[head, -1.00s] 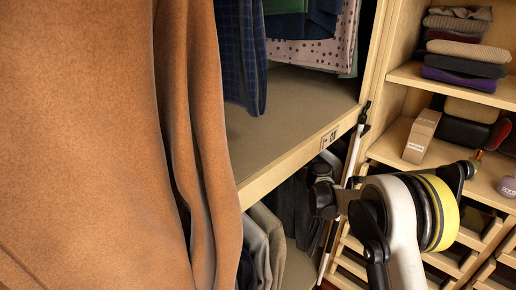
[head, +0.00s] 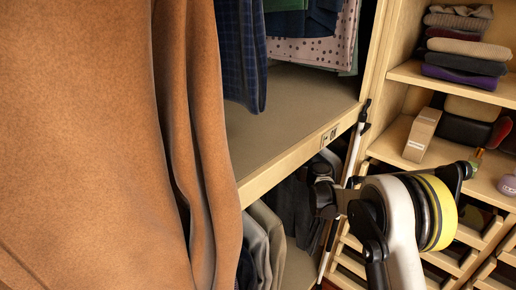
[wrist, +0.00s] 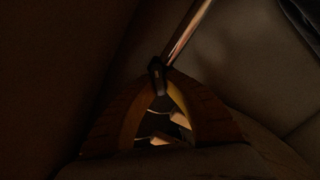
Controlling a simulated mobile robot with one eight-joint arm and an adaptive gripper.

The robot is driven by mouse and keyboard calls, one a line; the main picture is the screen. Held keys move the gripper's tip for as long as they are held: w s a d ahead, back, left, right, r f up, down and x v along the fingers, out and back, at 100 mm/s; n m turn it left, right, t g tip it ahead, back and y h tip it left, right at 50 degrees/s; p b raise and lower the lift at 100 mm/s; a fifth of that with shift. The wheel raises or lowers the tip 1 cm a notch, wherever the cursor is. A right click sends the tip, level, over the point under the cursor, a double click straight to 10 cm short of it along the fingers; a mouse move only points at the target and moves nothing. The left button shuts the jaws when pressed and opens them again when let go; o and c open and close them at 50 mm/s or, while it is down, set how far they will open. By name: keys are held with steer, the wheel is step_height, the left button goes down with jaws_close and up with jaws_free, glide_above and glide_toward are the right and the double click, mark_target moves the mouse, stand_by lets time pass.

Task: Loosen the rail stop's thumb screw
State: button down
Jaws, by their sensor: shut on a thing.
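In the dark wrist view, a shiny metal rail (wrist: 188,32) runs down from the top toward the middle. A small dark piece, which I take as the rail stop's thumb screw (wrist: 156,67), sits at the rail's lower visible end. My gripper (wrist: 160,84) has its two brownish fingers arched together, with the tips shut on this dark piece. The stop's body cannot be told apart from the screw in the dark. In the head view, the gripper, rail stop and screw do not show; only part of my arm is seen at the lower right.
A large brown coat (head: 90,140) fills the left of the head view. Clothes hang above a shelf (head: 290,100) and below it. A pale rod (head: 350,165) with a black hook leans near the shelf's right end. Shelves with folded clothes (head: 465,55) stand at right.

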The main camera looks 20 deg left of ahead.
steer(key=n, duration=0.5)
steer(key=shift+w+f, duration=0.1)
steer(key=shift+w, duration=0.05)
steer(key=shift+n, duration=0.3)
stand_by(0.3)
steer(key=c, duration=1.5)
jaws_free()
steer(key=shift+o, duration=0.2)
steer(key=v, duration=1.2)
steer(key=shift+d+f, duration=0.1)
steer(key=shift+f, duration=0.05)
